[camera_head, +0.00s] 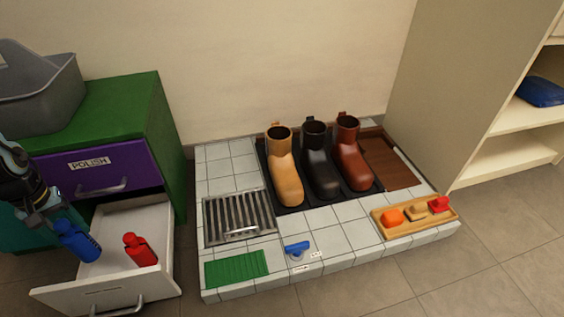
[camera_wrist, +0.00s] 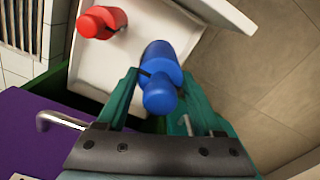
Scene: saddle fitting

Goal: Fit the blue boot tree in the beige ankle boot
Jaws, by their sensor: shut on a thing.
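The blue boot tree (camera_head: 78,241) is between the fingers of my gripper (camera_head: 58,222), at the left of the open lower drawer. In the wrist view the blue boot tree (camera_wrist: 160,65) is held between the two teal fingers (camera_wrist: 155,92), with its rounded knob toward the camera. My gripper is shut on it. Whether it touches the drawer floor I cannot tell. The beige ankle boot (camera_head: 286,178) stands upright on a black mat, leftmost of three boots, its open top at the back. Its inside looks dark.
The open white drawer (camera_head: 155,271) also holds a red boot tree (camera_head: 141,250). The purple drawer (camera_head: 98,170) above is shut. A black boot (camera_head: 320,165) and brown boot (camera_head: 351,160) stand beside the beige one. A metal grate (camera_head: 239,217) lies between cabinet and boots.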

